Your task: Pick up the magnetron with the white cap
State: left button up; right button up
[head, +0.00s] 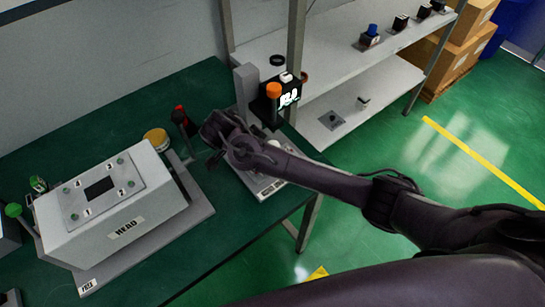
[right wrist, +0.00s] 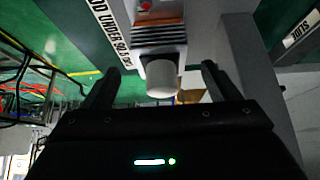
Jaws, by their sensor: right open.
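The magnetron with the white cap (right wrist: 163,80) shows in the right wrist view. My right gripper (right wrist: 159,70) is open, with one dark finger on each side of the cap and visible gaps between. In the head view my right gripper (head: 216,128) is over the green table by the small pale station (head: 262,190). There my arm hides the magnetron, so I cannot pick it out. My left gripper is not in view.
A grey box labelled HEAD (head: 105,200) stands left on the green table (head: 200,90). A black device with an orange knob (head: 274,90) stands just behind my right arm. Shelves (head: 345,60) hold small parts at the back right.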

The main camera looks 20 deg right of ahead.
jog(key=d+f+p, duration=0.1)
jog(key=w+d+f, duration=0.1)
jog(key=shift+d+f+p, duration=0.3)
jog(key=shift+d+p, duration=0.05)
jog(key=shift+p, duration=0.05)
jog(key=shift+d+f, duration=0.2)
jog(key=shift+f, duration=0.4)
grip_shut()
jog(key=shift+w+r, duration=0.15)
jog(key=shift+w, duration=0.05)
